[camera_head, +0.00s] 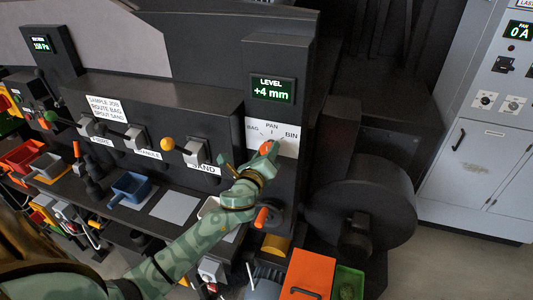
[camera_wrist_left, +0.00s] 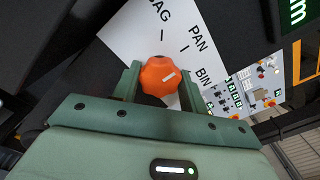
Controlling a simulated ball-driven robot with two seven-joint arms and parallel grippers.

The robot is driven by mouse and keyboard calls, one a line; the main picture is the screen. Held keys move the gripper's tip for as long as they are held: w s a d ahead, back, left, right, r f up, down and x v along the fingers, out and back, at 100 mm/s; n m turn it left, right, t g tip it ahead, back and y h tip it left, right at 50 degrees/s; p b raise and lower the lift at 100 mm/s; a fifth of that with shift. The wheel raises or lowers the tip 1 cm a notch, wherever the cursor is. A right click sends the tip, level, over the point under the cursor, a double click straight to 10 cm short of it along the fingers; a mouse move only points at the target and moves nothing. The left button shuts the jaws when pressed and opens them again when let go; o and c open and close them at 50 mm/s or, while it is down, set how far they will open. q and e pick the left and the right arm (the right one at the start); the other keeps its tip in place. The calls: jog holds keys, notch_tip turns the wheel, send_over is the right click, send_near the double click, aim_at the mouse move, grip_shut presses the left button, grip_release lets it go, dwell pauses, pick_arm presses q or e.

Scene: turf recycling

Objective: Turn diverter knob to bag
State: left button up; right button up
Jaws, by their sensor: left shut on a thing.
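The orange diverter knob (camera_head: 265,147) sits on a white plate (camera_head: 286,148) labelled BAG, PAN and BIN, below the level display. My left gripper (camera_head: 262,153) reaches it from below. In the left wrist view, the lobed knob (camera_wrist_left: 160,77) is between the two green fingers of the gripper (camera_wrist_left: 159,83), which is shut on it. My right gripper is not in view.
The level display (camera_head: 272,89) reads +4 mm. An orange handle (camera_head: 262,217) lies below my gripper. A large dark drum (camera_head: 362,213) stands to the right, with a grey cabinet (camera_head: 480,150) beyond.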

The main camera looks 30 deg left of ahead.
pick_arm(q)
jog(key=shift+n, duration=4.8)
jog(key=shift+f, duration=0.1)
jog(key=o, duration=1)
jog(key=shift+a, duration=0.1)
jog(key=shift+c, duration=0.2)
jog(key=shift+s, duration=0.15)
